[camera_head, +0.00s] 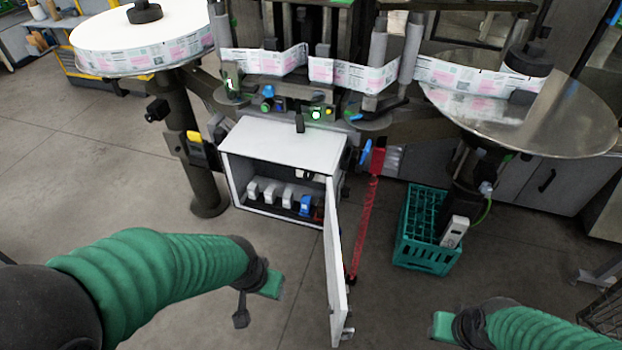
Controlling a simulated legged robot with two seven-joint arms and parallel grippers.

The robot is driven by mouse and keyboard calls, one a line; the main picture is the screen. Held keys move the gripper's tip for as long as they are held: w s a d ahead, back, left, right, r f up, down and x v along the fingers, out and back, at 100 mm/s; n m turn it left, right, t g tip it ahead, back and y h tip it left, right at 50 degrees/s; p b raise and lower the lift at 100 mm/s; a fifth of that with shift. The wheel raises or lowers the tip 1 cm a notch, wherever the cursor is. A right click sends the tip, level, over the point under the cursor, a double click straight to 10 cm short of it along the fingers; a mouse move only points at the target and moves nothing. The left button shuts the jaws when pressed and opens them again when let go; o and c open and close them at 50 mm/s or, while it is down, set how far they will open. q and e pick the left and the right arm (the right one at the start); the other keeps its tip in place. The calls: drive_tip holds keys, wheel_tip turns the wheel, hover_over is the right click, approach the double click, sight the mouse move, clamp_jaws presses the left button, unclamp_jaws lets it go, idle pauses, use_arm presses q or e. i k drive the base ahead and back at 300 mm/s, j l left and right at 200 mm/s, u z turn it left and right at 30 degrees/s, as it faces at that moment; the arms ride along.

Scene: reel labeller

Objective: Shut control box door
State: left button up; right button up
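The grey control box (280,145) sits below the labeller in the middle of the view. Its door (336,265) is open, hinged at the box's right side and swung out toward me. Inside, several white switch parts and a blue one (306,205) show. My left gripper (257,300) is left of the door and apart from it, in front of the box; its fingers are spread with nothing between them. My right gripper (442,328) is at the lower right, right of the door and apart from it; only part of it shows, and its opening is unclear.
A green crate (428,257) stands on the floor right of the door. A red post (366,228) is just behind the door. A reel of labels (143,40) is at upper left and a round metal plate (545,110) at upper right.

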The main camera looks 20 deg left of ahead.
sight(337, 301)
drive_tip(key=i+l+u, duration=0.15)
drive_tip(key=l+u, duration=1.2)
drive_tip(key=k+j+z, duration=0.1)
drive_tip(key=z, duration=0.3)
drive_tip(key=k+z, duration=0.2)
drive_tip(key=z, duration=0.25)
drive_tip(key=k+z, duration=0.15)
drive_tip(key=z, duration=0.25)
